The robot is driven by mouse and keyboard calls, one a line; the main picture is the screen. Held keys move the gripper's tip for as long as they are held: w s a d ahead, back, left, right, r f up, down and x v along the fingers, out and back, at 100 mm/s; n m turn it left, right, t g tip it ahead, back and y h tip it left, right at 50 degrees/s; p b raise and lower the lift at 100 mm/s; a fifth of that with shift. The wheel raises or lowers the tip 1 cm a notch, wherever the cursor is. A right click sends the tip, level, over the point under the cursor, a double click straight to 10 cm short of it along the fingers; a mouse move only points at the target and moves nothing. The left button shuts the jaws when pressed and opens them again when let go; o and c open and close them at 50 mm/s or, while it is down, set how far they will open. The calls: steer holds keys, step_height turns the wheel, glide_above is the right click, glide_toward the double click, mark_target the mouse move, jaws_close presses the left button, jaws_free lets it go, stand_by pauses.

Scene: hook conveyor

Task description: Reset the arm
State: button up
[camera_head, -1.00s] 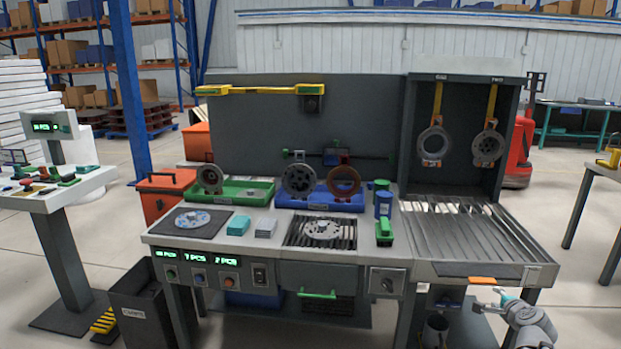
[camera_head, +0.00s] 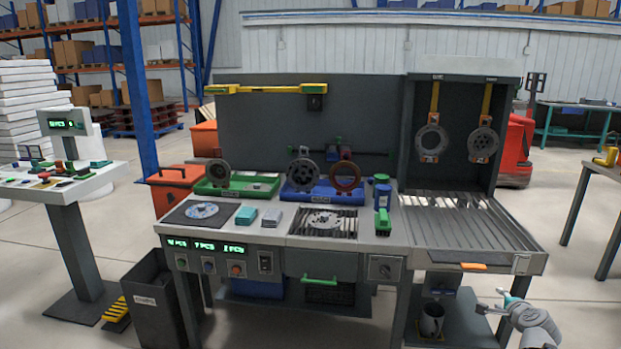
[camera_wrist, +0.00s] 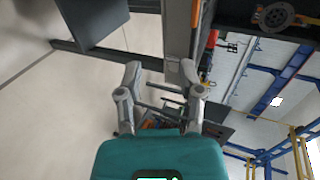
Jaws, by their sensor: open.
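My gripper (camera_head: 497,305) is at the lower right in the head view, in front of and below the right end of the workbench (camera_head: 411,256). It is apart from the bench. In the wrist view my gripper (camera_wrist: 163,80) has its two fingers spread, with nothing between them. The arm reaches in from the bottom right corner of the head view, and most of it is out of frame.
Two ring-shaped parts (camera_head: 431,140) hang from yellow straps above the slatted conveyor (camera_head: 465,225). Discs, a green tray (camera_head: 210,189) and a blue tray (camera_head: 318,196) are on the bench. A dark bin (camera_head: 150,305) stands left. Floor right of the bench is open.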

steer(key=a+f+n+g+y, duration=0.25)
steer(key=a+f+n, duration=0.2)
steer(key=a, duration=0.65)
steer(key=a+f+n+g+y, duration=0.25)
steer(key=a+n, duration=0.35)
steer(key=a, duration=0.5)
steer(key=s+a+f+n+g+h, duration=0.35)
steer(key=s+a+n+g, duration=0.5)
steer(key=s+a, duration=0.5)
step_height(320, 180, up, 21)
steer(key=w+p, duration=0.1)
steer(key=p, duration=2.1)
steer(key=shift+a+n, duration=0.25)
steer(key=shift+n, duration=0.15)
steer(key=shift+y, duration=0.25)
